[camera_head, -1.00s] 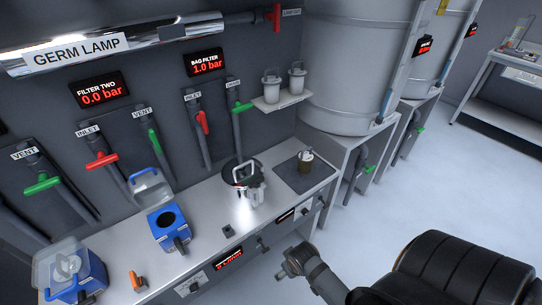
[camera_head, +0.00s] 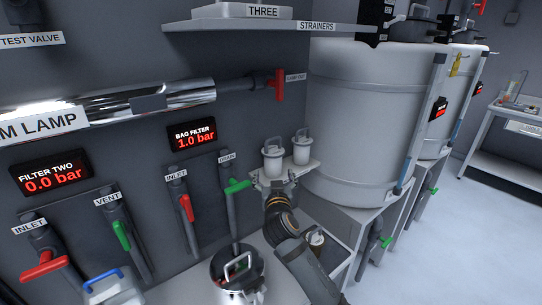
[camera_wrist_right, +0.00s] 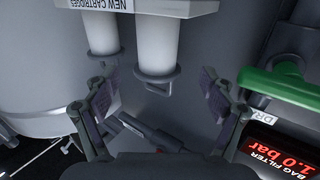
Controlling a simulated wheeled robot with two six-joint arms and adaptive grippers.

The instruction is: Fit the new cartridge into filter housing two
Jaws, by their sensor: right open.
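Two white new cartridges with loop handles stand on a small wall shelf (camera_head: 262,182): a left one (camera_head: 272,158) and a right one (camera_head: 301,147). My right gripper (camera_head: 276,186) is at the shelf's front edge, just below the left cartridge. In the wrist view, which looks upside down, my right gripper (camera_wrist_right: 157,84) is open, its fingers either side of a cartridge's handle (camera_wrist_right: 160,84). That cartridge (camera_wrist_right: 158,45) is not gripped. My left gripper is out of view.
The steel bag filter (camera_head: 237,280) stands on the bench below. A used-looking cartridge (camera_head: 316,240) is partly behind my right arm. A green drain handle (camera_head: 238,186) is close left of the shelf. A large grey tank (camera_head: 365,125) stands right.

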